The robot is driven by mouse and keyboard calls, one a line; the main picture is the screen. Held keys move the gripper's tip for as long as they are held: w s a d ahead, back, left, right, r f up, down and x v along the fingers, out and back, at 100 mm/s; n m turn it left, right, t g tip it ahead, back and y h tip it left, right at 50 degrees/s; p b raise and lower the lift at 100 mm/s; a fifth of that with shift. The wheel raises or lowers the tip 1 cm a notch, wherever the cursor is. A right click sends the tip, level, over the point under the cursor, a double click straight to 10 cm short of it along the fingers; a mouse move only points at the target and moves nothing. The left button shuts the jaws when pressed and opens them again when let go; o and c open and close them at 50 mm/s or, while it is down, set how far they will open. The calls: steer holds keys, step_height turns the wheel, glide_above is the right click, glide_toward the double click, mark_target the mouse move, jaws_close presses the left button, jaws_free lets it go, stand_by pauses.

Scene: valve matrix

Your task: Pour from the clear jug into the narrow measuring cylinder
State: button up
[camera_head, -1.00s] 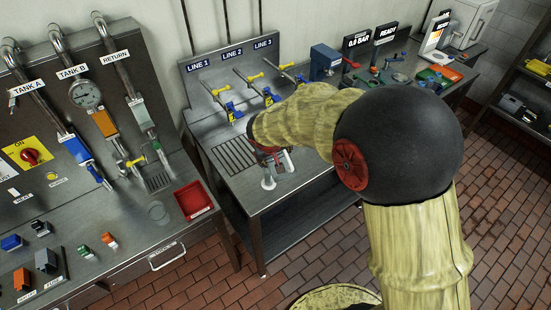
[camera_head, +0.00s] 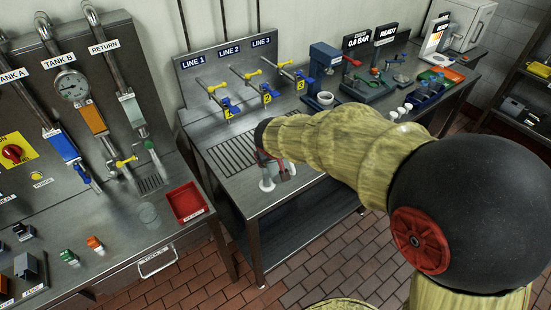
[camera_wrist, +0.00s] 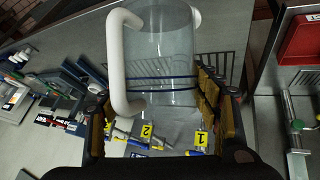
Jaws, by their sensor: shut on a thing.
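My gripper (camera_head: 277,168) is over the middle bench, below the three line taps, at the end of my arm. In the wrist view my gripper (camera_wrist: 162,110) has its fingers shut on either side of the clear jug (camera_wrist: 165,60). The jug is see-through, with a white handle on the left and dark blue lines around it. In the head view the jug (camera_head: 283,171) shows only in part, behind my fingers. I cannot tell whether it touches the bench. I cannot make out the narrow measuring cylinder in either view.
A red tray (camera_head: 187,201) and a clear round vessel (camera_head: 149,213) are on the left bench. A blue machine (camera_head: 325,68) with a white cup (camera_head: 325,99) stands right of the taps. Several white-topped items sit farther right. A floor gap separates the benches.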

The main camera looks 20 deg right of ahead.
steer(key=shift+s+d+f+t+b, duration=0.1)
steer(key=shift+s+f+t+b, duration=0.3)
steer(key=shift+b, duration=1.25)
steer(key=shift+s+d+f+b, duration=0.1)
steer(key=shift+s+b, duration=0.15)
steer(key=shift+b, duration=0.75)
steer(key=shift+s+f+t+b, duration=0.15)
steer(key=shift+t+b, duration=0.35)
steer(key=shift+b, duration=0.55)
steer(key=shift+s+d+f+y+b, duration=0.15)
steer(key=shift+s+y+b, duration=0.15)
steer(key=shift+b, duration=0.7)
steer(key=s+t+b, duration=0.1)
steer(key=b, duration=0.3)
steer(key=s+f+t+b, duration=0.1)
steer(key=b, duration=0.3)
steer(key=shift+d+m, duration=0.3)
steer(key=shift+m, duration=0.1)
